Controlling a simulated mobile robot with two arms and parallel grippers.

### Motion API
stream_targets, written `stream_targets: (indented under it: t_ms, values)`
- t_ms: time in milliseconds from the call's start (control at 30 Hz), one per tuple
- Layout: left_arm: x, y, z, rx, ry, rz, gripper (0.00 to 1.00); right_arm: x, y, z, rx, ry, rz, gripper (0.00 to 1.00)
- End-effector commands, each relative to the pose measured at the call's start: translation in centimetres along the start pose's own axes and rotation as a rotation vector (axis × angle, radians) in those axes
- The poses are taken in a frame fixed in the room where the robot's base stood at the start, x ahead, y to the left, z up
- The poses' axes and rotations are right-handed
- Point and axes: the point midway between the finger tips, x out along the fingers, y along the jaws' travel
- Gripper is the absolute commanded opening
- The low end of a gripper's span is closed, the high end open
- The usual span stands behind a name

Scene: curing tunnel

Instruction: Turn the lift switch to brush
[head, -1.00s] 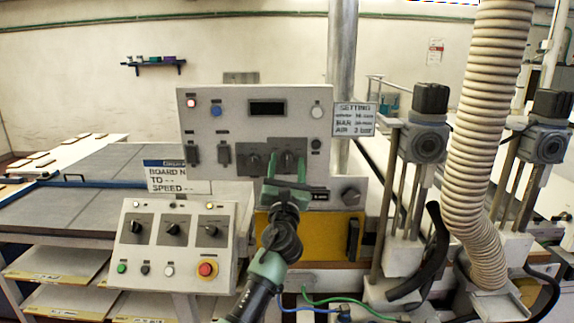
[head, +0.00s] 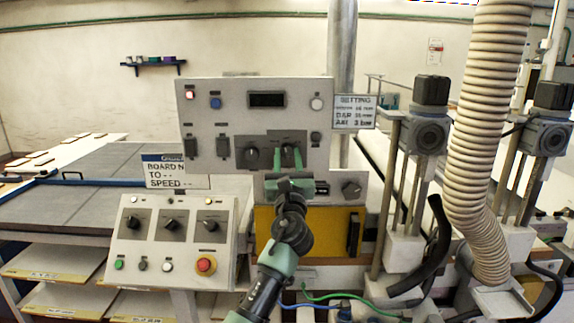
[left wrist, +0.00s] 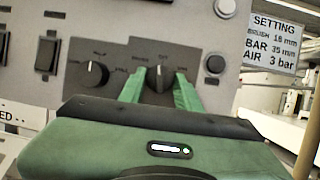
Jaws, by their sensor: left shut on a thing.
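The upper grey control panel (head: 290,105) carries two black rotary knobs side by side. My left gripper (head: 291,151) is shut on the right-hand knob, the switch gripped here. In the left wrist view the green fingertips (left wrist: 160,90) press on either side of this knob (left wrist: 160,74), whose pale mark points about straight up. The left-hand knob (left wrist: 96,73) stands free, and it also shows in the head view (head: 252,158). The small labels around the knobs are too blurred to read surely. My right gripper is not in view.
A SETTING sign (head: 355,112) is beside the panel on the right. A lower sloped console (head: 172,245) has three knobs and a red button (head: 206,265). A ribbed hose (head: 478,150) hangs at right. Another black knob (head: 351,188) lies below right of my gripper.

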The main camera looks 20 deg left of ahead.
Motion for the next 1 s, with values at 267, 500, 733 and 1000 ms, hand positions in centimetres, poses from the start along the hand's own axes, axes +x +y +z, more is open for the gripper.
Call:
stream_targets:
  t_ms: [267, 500, 733, 1000]
  values:
    - [-0.2, -0.3, -0.3, -0.242, 0.014, 0.097, 0.0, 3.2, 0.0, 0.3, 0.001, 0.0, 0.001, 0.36]
    - [-0.1, -0.5, -0.1, -0.438, 0.028, 0.176, 0.0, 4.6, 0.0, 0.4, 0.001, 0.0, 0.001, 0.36]
    - [0.0, -0.5, 0.0, -0.582, 0.039, 0.234, 0.0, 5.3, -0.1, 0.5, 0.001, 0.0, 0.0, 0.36]
    - [0.0, -0.5, 0.1, -0.674, 0.045, 0.272, 0.0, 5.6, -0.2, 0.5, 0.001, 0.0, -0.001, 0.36]
